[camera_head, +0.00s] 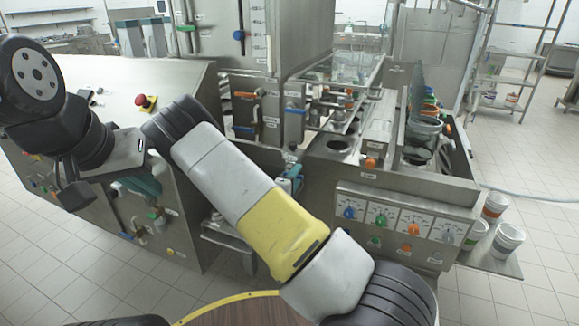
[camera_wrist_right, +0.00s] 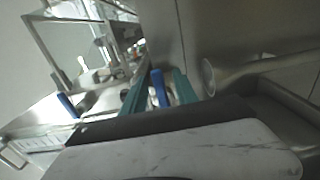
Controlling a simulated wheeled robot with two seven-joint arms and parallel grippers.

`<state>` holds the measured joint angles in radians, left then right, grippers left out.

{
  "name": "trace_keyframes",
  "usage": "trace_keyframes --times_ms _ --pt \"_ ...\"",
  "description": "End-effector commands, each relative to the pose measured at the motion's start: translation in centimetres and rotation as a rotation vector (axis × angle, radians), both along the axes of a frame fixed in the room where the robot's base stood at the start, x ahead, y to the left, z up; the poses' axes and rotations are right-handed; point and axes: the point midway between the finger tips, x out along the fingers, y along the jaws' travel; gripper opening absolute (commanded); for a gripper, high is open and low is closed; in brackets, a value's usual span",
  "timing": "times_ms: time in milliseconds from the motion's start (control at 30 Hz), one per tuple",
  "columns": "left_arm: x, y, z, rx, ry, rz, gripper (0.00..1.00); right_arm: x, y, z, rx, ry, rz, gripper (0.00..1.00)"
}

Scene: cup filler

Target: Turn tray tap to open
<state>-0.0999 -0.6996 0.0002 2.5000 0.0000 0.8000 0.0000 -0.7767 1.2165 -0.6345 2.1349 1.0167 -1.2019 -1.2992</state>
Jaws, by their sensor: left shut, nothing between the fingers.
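A blue tap handle (camera_wrist_right: 160,88) shows between the two teal fingers of my right gripper (camera_wrist_right: 160,98) in the right wrist view. The fingers stand apart on either side of it, with a small gap visible on its right, so the gripper is open. In the head view the right gripper (camera_head: 290,182) is partly hidden behind my yellow and grey arm link, low beside the steel machine. My left gripper (camera_head: 142,188) is shut and empty at the left, in front of the machine's panel. No label in view tells me clearly which tap is the tray tap.
A pipe (camera_wrist_right: 225,75) juts from the steel wall right of the fingers. Another blue handle (camera_wrist_right: 68,104) is at the left of the wrist view. A control panel (camera_head: 402,225) with coloured knobs and a red emergency button (camera_head: 141,100) are on the machine. Buckets (camera_head: 507,240) stand at right.

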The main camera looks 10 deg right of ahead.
Motion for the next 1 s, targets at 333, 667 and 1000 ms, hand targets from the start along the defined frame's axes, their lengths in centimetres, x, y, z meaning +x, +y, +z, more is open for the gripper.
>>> trace_keyframes --times_ms 333,667,1000 --pt "0.0 0.01 0.01 0.0 0.0 0.0 0.0 0.0 -0.01 0.0 0.0 0.0 0.0 0.0" --pt "-0.01 0.0 0.01 0.0 0.0 0.0 0.0 0.0 -0.01 -0.06 0.011 -0.006 0.0 0.0" --pt "-0.01 0.0 0.01 0.0 0.0 0.0 0.0 0.02 0.01 -0.7 0.14 -0.092 0.0 0.0"
